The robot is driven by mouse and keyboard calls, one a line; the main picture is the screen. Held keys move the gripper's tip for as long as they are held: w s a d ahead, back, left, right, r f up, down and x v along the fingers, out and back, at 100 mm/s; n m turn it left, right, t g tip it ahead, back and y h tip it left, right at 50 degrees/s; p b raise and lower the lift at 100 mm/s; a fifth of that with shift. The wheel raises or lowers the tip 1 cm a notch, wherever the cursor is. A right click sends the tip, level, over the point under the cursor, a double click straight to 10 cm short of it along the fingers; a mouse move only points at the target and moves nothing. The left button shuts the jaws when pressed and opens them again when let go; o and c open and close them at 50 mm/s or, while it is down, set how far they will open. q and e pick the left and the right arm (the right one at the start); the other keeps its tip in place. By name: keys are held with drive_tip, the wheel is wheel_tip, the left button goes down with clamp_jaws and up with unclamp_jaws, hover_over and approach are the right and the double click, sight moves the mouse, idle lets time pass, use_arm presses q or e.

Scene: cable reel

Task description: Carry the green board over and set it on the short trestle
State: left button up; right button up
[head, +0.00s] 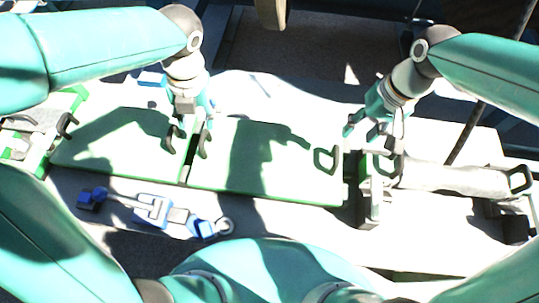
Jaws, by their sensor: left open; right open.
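Two green-edged panels lie end to end across the pale surface, a left one (110,150) and a right one (225,165), with a dark seam between them. I cannot tell whether they are one green board or two. Their tops look washed out by sun and crossed by shadows. A dark loop handle (325,160) is at the right end. My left gripper (188,142) is open over the seam; contact is unclear. My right gripper (374,132) is open, above and right of that handle, near a dark grey upright stand (369,195). I cannot tell which support is the short trestle.
A grey long piece (455,180) with dark handles runs right from the upright stand. A blue and grey tool (155,208) lies in front of the panels. A green-edged frame with dark fittings (35,130) is at the far left.

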sight(201, 145)
use_arm(q)
drive_tip(key=f, duration=0.4)
drive_tip(key=a+f, duration=0.1)
drive_tip(key=f, duration=0.8)
drive_tip(key=shift+s+a, duration=0.1)
drive_tip(key=shift+a, duration=0.15)
use_arm(e)
drive_tip(key=f, duration=0.4)
drive_tip(key=a+f, duration=0.1)
drive_tip(key=f, duration=0.3)
drive_tip(key=a+f, duration=0.1)
drive_tip(key=f, duration=0.3)
drive_tip(key=shift+w+a+f, duration=0.1)
drive_tip(key=shift+a+f, duration=0.15)
drive_tip(key=shift+f, duration=0.15)
use_arm(q)
drive_tip(key=shift+c, duration=0.3)
use_arm(e)
drive_tip(key=shift+c, duration=0.4)
use_arm(q)
clamp_jaws()
use_arm(e)
clamp_jaws()
